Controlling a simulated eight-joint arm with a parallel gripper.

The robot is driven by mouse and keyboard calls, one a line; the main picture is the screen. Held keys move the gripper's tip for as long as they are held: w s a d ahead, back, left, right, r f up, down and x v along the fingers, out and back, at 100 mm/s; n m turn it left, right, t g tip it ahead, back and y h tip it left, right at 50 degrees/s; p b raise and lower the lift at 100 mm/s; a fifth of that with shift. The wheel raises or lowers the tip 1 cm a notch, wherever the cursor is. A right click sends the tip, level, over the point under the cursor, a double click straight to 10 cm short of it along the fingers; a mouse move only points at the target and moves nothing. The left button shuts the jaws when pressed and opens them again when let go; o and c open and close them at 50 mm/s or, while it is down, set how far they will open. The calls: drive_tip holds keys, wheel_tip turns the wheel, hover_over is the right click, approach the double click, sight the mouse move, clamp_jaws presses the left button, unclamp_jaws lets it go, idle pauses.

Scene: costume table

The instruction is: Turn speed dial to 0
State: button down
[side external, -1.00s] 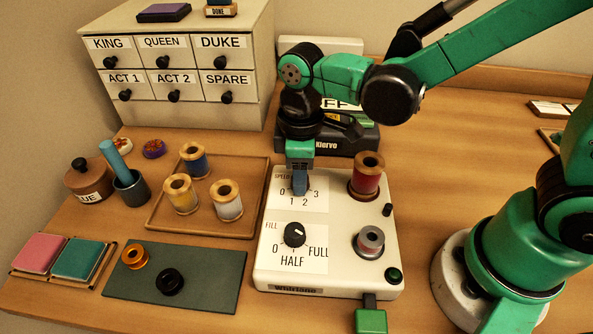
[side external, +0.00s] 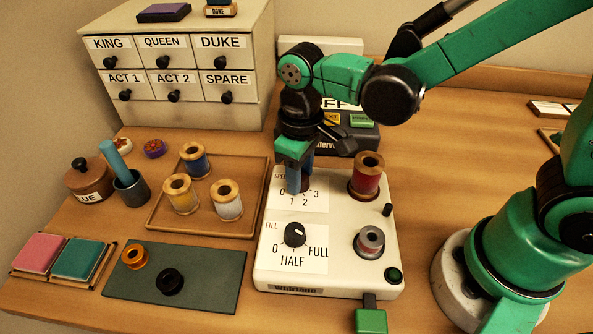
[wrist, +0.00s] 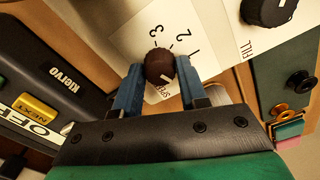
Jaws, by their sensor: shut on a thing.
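The dark speed dial (wrist: 159,65) sits between the two blue fingers of my gripper (wrist: 158,70) in the wrist view, and the fingers are shut on it. A short pale mark shows on the dial's lower right part. The printed 1, 2 and 3 show beyond the dial; the 0 is not visible there, on the side by the right finger. In the side external view my gripper (side external: 298,186) points down over the speed scale of the white machine (side external: 335,203) and mostly hides the dial. The 0 shows left of the fingers.
A Klervo box (wrist: 40,85) is close behind. Spools stand in a tray (side external: 250,222) at left.

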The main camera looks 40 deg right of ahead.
drive_tip(key=shift+c, duration=2.4)
unclamp_jaws()
drive_tip(key=shift+r, duration=2.8)
drive_tip(key=s+d+r+m+t, duration=0.2)
drive_tip(key=d+m+t, duration=0.2)
drive_tip(key=d+t, duration=0.3)
drive_tip(key=shift+d+r, duration=0.2)
drive_tip(key=shift+d, duration=1.3)
